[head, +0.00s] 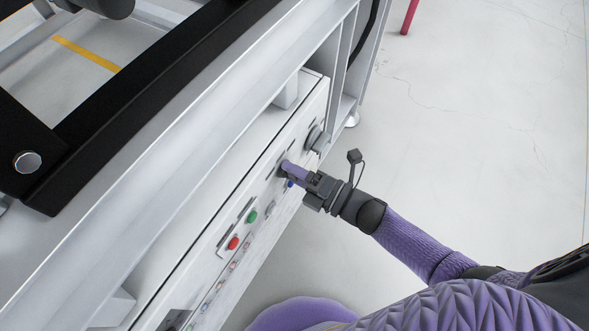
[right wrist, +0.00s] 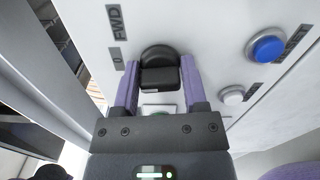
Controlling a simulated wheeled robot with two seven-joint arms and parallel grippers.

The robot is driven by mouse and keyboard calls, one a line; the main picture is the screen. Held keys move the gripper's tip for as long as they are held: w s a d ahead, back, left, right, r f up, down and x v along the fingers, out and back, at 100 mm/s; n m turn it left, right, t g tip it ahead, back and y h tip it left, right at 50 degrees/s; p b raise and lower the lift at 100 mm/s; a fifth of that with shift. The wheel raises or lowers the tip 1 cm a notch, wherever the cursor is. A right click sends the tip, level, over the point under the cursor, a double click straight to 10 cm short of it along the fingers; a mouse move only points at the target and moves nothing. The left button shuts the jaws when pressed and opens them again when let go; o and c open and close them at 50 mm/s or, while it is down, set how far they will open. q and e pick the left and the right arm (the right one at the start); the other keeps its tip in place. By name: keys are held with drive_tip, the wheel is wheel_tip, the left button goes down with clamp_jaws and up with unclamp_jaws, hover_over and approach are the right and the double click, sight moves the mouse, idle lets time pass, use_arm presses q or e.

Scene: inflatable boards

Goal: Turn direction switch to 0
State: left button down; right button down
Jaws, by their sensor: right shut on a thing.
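The direction switch is a black rotary knob (right wrist: 160,68) on a white panel (right wrist: 205,28). In the right wrist view, the labels "FWD" and "0" stand to its left. I cannot make out a pointer mark on it, so its setting is unclear. My right gripper (right wrist: 160,82) has one purple finger on each side of the knob and is shut on it. In the head view my right gripper (head: 289,170) reaches the panel from the right, and its fingers mostly hide the knob. My left gripper is in neither view.
A blue button (right wrist: 267,48) and a white button (right wrist: 232,95) sit right of the knob. Green (head: 252,216) and red (head: 233,242) buttons lie further along the panel. Another dark knob (head: 315,137) is beyond my gripper. A metal frame (head: 200,105) overhangs the panel; the floor at right is clear.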

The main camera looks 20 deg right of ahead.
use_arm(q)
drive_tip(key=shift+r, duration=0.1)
use_arm(e)
drive_tip(key=shift+m, duration=0.6)
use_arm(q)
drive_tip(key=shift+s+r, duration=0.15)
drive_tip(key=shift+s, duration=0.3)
use_arm(e)
drive_tip(key=shift+c, duration=1)
unclamp_jaws()
use_arm(q)
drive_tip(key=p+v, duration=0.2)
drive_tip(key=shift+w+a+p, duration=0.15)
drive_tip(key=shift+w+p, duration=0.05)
drive_tip(key=shift+p, duration=0.15)
use_arm(e)
drive_tip(key=v, duration=1)
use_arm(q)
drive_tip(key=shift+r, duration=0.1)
